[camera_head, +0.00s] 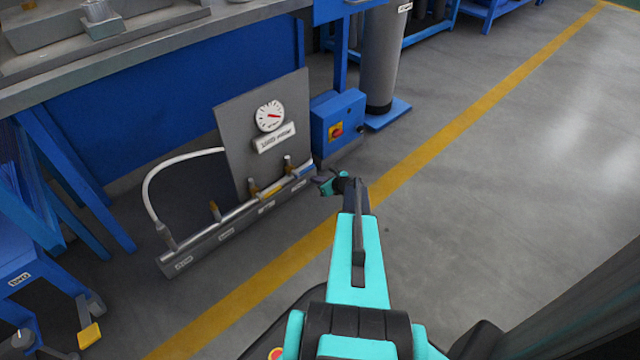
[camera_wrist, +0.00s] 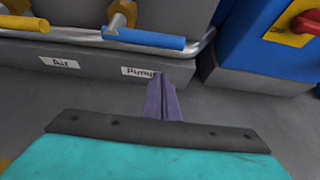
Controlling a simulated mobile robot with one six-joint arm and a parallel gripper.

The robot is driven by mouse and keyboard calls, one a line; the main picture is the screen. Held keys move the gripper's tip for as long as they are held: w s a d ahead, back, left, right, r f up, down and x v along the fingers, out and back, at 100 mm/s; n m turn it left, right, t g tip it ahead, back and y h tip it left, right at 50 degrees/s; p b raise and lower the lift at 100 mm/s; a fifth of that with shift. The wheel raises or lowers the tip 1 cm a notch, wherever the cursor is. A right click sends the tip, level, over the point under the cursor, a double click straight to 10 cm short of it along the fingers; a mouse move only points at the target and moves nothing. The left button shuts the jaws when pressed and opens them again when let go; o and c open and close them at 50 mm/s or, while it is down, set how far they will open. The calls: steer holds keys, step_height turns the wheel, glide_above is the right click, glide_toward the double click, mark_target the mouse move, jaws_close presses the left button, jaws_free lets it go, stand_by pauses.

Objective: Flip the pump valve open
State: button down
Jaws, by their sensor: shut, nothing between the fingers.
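The pump valve has a blue lever (camera_wrist: 143,38) in the wrist view. The lever lies lengthwise along the pipe, above the label "Pump" (camera_wrist: 138,73). My gripper (camera_wrist: 162,82) is shut and empty. Its fingertips are in front of the base bar, at the right end of the Pump label and below the lever in the picture; I cannot tell whether they touch the bar. In the head view my gripper (camera_head: 322,182) is just right of the right end of the valve manifold. The blue lever (camera_head: 303,169) is small there.
A yellow lever (camera_wrist: 22,23) sits left of the blue one, above the label "Air" (camera_wrist: 60,62). A blue box with a red switch (camera_head: 337,130) stands right of the gauge panel (camera_head: 235,125). A white hose (camera_head: 150,185) curves at the left. Open floor lies to the right.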

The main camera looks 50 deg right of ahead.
steer(key=shift+w+r+b, duration=0.15)
steer(key=shift+r+b, duration=0.15)
steer(key=shift+r, duration=0.7)
steer(key=shift+w+r+b, duration=0.15)
steer(key=shift+r+b, duration=0.15)
steer(key=shift+r, duration=0.7)
steer(key=shift+s+d, duration=0.2)
steer(key=shift+w+r, duration=0.1)
